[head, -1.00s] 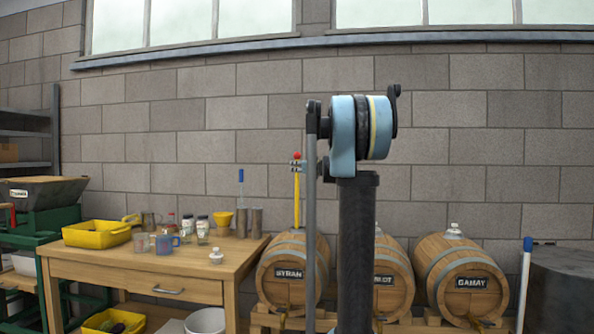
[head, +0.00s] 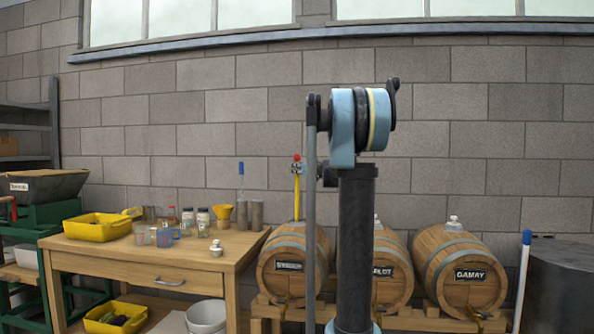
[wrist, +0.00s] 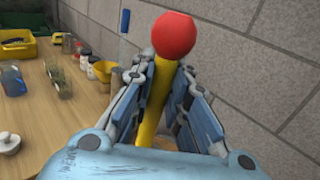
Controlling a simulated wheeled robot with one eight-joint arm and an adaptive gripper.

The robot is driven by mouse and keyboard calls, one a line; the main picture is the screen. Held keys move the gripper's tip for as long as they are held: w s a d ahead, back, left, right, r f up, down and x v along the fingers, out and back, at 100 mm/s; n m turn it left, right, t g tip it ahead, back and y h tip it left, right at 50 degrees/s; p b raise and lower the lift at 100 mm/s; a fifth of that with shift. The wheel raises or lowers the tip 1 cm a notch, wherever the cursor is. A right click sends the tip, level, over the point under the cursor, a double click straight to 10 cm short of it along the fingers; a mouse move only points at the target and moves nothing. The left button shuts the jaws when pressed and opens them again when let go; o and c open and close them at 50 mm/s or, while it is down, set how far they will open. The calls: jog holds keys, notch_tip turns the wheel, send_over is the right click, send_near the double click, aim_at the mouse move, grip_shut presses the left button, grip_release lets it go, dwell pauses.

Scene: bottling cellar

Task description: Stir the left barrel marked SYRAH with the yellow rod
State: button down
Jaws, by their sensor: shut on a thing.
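The yellow rod (head: 297,196) with a red ball on its top end stands about upright over the left barrel (head: 284,280), whose dark plate reads SYRAH. The rod's lower end is hidden at the barrel's top. In the wrist view my gripper (wrist: 150,95) is shut on the yellow rod (wrist: 154,100) just below the red ball (wrist: 173,35). In the head view my gripper (head: 297,169) shows small beside my arm, near the rod's top.
A middle barrel (head: 393,285), partly behind my arm, and the GAMAY barrel (head: 450,255) stand to the right with white stoppers. A wooden table (head: 120,255) at left holds a yellow tray (head: 100,229), jars, a yellow funnel and a small white stopper (head: 216,248).

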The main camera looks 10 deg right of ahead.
aim_at(297, 189)
jog(key=shift+f, duration=1.4)
jog(key=shift+f, duration=3.4)
